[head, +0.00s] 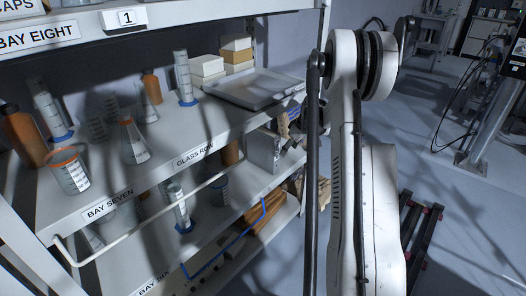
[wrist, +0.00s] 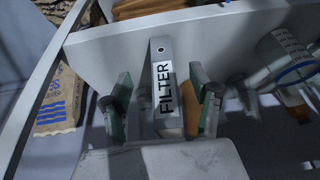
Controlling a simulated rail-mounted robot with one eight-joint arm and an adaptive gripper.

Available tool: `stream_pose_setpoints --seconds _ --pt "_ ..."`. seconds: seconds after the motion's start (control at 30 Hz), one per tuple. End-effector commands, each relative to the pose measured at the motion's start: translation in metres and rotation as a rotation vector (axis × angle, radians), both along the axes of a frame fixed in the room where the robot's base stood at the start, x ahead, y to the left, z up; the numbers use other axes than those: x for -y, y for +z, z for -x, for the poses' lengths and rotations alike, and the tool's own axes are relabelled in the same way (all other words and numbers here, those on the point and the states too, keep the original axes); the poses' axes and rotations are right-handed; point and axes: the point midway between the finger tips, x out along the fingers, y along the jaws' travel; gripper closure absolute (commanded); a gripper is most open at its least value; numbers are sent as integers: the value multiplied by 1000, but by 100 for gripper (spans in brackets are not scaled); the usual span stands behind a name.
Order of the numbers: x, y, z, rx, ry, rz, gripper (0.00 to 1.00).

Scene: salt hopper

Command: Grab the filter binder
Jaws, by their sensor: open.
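The filter binder (wrist: 162,90) is a narrow grey spine with a round hole and a white label reading FILTER, in the middle of the wrist view. My gripper (wrist: 160,78) is open, with one green-padded finger on each side of the spine. Gaps show between the pads and the spine; whether the fingertips reach past its front face I cannot tell. In the head view a grey upright box that looks like the binder (head: 263,150) stands at the right end of the middle shelf.
Measuring cylinders and flasks stand on the shelf, with glassware (wrist: 285,55) right of the binder in the wrist view. A paper bag (wrist: 60,103) lies on the left. A metal tray (head: 254,88) is on the shelf above. A white rail (head: 150,210) runs along the front.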

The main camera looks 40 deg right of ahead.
Motion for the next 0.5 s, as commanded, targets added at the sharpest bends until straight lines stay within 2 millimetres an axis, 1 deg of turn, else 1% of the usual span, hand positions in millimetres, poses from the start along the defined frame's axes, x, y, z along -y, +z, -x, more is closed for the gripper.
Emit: stream_pose_setpoints --seconds 0.03,0.2,0.5 --pt "-3 -1 -10 0 3 0 42" --pt "-7 -1 -34 0 1 -1 42" --pt "-10 0 -49 1 0 0 42"
